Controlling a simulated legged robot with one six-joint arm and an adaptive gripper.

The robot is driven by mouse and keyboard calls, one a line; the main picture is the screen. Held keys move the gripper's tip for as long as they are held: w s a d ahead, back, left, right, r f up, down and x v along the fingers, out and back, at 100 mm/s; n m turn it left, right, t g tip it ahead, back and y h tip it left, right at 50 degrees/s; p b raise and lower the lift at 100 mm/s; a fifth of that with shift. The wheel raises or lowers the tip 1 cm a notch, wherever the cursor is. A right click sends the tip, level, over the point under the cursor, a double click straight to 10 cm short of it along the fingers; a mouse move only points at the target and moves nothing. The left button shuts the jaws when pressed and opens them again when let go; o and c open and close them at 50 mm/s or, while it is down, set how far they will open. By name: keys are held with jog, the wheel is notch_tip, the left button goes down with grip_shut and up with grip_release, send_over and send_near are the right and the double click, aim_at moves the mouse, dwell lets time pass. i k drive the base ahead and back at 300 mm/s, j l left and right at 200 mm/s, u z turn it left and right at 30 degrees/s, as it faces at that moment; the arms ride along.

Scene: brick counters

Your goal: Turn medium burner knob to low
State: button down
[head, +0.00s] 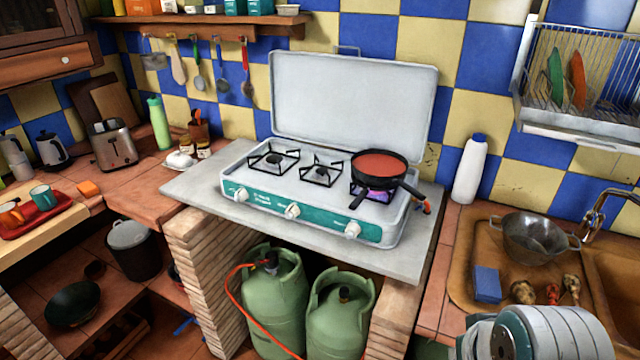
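A white camping stove (318,168) with a raised lid stands on a grey slab. Its teal front panel carries three white knobs: a left knob (240,194), a middle knob (292,211) and a right knob (352,229). The left burner (273,158) and the middle burner (321,172) are bare and show no flame. A purple-blue flame (374,196) shows under a dark pan (397,170) of red sauce on the right burner. I cannot tell the exact knob settings or which burner is the medium one. My gripper is not in view; part of my arm shows at the bottom right.
The pan handle juts forward over the stove's right front. Green gas bottles (275,305) with an orange hose stand below. A white bottle (469,170) stands right of the stove; a metal colander (533,238) and a blue sponge (487,284) lie further right. Space before the knobs looks clear.

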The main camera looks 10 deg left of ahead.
aim_at(353, 227)
jog(key=i+j, duration=0.1)
jog(key=j, duration=0.5)
jog(key=i+j+z, duration=0.1)
jog(key=j, duration=0.5)
jog(key=i+j, duration=0.1)
jog(key=j, duration=0.5)
